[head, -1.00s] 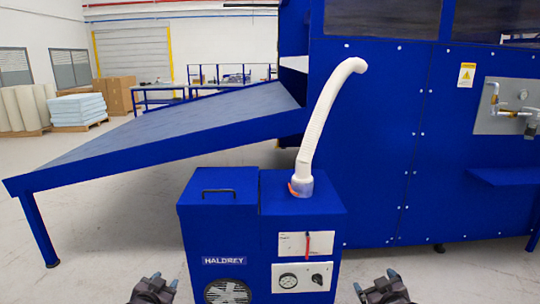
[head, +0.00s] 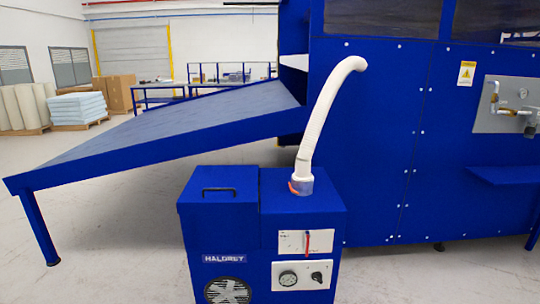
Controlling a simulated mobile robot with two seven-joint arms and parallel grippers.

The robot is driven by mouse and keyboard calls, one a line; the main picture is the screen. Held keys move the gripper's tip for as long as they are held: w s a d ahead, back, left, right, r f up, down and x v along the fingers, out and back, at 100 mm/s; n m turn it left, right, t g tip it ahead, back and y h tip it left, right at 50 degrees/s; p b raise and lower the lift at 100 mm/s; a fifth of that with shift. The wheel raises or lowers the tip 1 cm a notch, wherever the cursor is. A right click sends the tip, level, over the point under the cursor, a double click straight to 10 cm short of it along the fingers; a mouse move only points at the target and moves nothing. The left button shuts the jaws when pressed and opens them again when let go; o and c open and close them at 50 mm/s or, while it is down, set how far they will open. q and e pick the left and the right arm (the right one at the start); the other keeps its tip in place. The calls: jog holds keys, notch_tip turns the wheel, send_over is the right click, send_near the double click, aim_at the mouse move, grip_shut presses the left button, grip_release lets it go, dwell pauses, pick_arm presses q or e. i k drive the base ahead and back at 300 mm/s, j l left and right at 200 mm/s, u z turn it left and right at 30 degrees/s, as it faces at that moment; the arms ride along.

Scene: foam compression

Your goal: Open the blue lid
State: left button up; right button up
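The blue lid (head: 221,183) is the left part of the top of a blue machine box marked HALDREY. It lies flat and closed, with a dark bar handle (head: 218,191) on top. The box front (head: 226,250) below it carries a fan grille (head: 228,292). Neither of my grippers is in the head view.
A white hose (head: 322,120) rises from the box's right part to the large blue machine (head: 384,150). A gauge panel (head: 302,275) is on the box front. A sloping blue table (head: 160,120) stands behind. Floor (head: 110,240) left of the box is clear.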

aim_at(223, 178)
jog(key=u, duration=0.65)
jog(key=i+l+u, duration=0.2)
jog(key=u, duration=0.25)
jog(key=i+l+u, duration=0.4)
